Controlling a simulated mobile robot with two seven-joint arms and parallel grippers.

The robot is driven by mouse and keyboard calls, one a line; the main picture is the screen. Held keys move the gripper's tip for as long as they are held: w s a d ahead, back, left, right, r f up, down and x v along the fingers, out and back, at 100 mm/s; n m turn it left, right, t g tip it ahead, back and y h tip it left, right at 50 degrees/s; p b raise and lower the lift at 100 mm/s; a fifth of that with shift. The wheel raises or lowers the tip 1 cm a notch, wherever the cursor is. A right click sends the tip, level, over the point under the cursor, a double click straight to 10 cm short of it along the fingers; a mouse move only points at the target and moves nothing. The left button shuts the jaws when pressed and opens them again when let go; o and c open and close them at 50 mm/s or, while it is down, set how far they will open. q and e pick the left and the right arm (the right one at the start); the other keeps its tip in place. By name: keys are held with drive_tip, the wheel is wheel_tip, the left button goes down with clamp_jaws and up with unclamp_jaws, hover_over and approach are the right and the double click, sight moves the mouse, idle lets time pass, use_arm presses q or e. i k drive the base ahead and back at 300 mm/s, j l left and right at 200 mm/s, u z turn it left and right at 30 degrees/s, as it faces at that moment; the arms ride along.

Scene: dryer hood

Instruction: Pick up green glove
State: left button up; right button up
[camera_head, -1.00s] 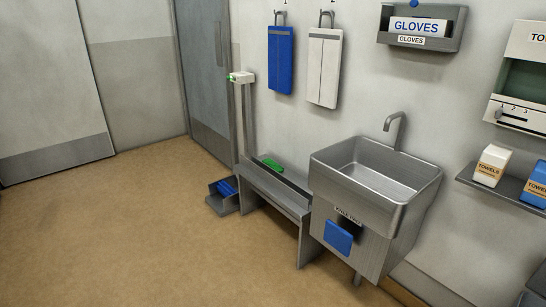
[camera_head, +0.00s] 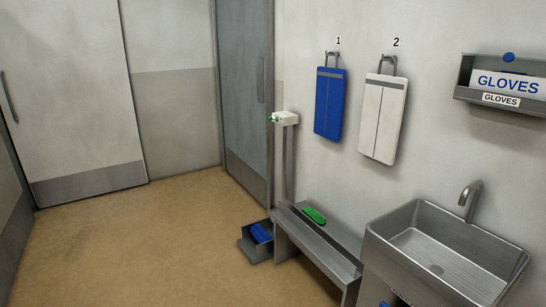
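A small green object (camera_head: 314,215) lies on top of the grey metal bench against the wall; it may be the green glove, but it is too small to tell. A glove dispenser (camera_head: 504,86) labelled GLOVES hangs on the wall at the upper right, with a white box and a blue knob on top. Neither of my grippers shows in the view.
The bench (camera_head: 332,262) stands between a steel sink (camera_head: 408,222) and a post with a white unit (camera_head: 286,118). A grey tray (camera_head: 255,251) with a blue item is on the floor. Blue (camera_head: 330,104) and white (camera_head: 383,118) aprons hang on hooks. Brown floor at left is clear.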

sight(308, 210)
drive_tip(key=i+u, duration=0.4)
drive_tip(key=i, duration=0.95)
drive_tip(key=i+j, duration=0.1)
drive_tip(key=i, duration=1.25)
drive_tip(key=i+l+z, duration=0.05)
